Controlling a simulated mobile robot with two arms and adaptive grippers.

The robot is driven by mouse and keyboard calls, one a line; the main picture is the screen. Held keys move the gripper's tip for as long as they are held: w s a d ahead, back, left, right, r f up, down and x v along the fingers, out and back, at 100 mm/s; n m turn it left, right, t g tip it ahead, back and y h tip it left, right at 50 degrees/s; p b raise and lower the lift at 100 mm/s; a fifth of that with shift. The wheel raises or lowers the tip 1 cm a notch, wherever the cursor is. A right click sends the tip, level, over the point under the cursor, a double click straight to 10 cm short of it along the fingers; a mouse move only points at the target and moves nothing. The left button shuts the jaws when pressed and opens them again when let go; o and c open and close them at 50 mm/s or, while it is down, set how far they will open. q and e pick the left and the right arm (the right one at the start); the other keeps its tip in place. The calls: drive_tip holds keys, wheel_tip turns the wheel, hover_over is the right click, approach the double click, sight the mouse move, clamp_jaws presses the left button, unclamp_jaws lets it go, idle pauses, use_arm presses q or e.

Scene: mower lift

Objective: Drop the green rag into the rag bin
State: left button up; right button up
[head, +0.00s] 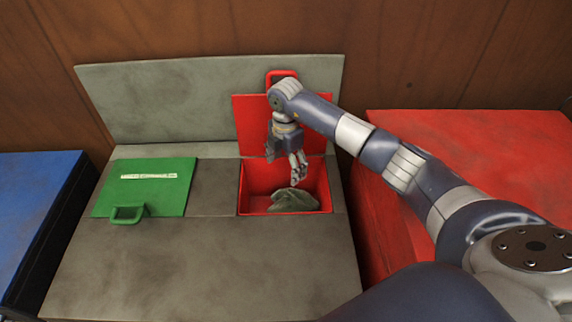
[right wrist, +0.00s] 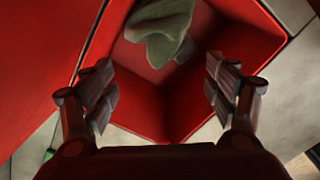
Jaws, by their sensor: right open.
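The green rag (head: 294,200) lies crumpled inside the red rag bin (head: 255,203), a square red well set in the grey counter. The bin's red lid (head: 250,125) stands open at the back. My right gripper (head: 298,174) points down over the bin, open and empty, with the rag below it. In the right wrist view, the open fingers (right wrist: 160,92) are apart, and the rag (right wrist: 162,30) shows beyond them within the red bin walls (right wrist: 150,105), not between the fingers. My left gripper is not in view.
A green lid with a handle (head: 150,190) lies closed on the counter (head: 200,255) left of the bin. A grey panel (head: 170,100) stands behind. A blue cabinet (head: 35,195) is at left and a red one (head: 470,150) at right.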

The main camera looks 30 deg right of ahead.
wheel_tip(320, 180, up, 6)
drive_tip(key=p, duration=0.4)
drive_tip(key=shift+f, duration=0.25)
wheel_tip(320, 180, up, 12)
idle(0.7)
drive_tip(key=shift+f, duration=0.1)
idle(0.3)
